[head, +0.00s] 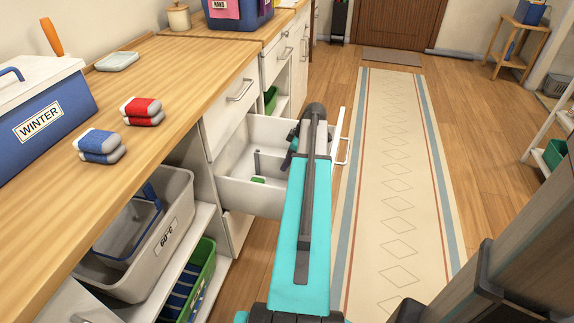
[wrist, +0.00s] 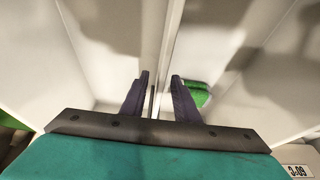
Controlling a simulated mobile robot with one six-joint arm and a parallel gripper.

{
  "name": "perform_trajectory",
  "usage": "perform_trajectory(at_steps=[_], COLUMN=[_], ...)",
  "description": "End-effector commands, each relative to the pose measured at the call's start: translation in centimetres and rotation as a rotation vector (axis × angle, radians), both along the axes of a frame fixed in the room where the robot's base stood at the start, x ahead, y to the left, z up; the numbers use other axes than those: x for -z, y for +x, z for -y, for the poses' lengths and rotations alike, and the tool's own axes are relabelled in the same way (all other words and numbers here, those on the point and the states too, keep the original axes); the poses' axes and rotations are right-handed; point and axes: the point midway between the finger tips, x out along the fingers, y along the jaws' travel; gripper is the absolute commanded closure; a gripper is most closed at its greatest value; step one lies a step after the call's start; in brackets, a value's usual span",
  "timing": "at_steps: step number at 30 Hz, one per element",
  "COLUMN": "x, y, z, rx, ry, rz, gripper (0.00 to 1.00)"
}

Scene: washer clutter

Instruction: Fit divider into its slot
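A pulled-out white drawer (head: 236,191) stands below the counter, and my arm reaches over it. My gripper's dark end (head: 292,148) is at the drawer's right side in the head view. In the wrist view my gripper (wrist: 160,75) points into the drawer with its two dark fingers apart. A thin pale upright strip (wrist: 162,70) shows between them, with a gap on each side. I cannot tell if it is the divider or a drawer wall. A narrow grey upright piece (head: 257,162) stands inside the drawer; the slot is not clear.
A green item (wrist: 197,95) lies right of the fingers in the drawer. A grey bin (head: 178,190) and green crate (head: 208,262) sit on shelves to the left. The blue WINTER box (head: 70,115) stands on the counter. The floor runner (head: 395,180) is clear.

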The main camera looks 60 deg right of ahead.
Motion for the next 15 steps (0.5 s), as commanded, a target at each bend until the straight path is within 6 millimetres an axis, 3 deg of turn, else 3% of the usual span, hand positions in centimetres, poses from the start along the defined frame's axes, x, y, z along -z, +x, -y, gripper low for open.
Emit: perform_trajectory(at_steps=[3, 15], x=[-2.0, -6.5], y=[0.0, 0.0], z=[0.0, 0.0], rx=[-0.001, 0.000], ry=[-0.001, 0.000], rz=[0.000, 0.000], gripper=[0.72, 0.72])
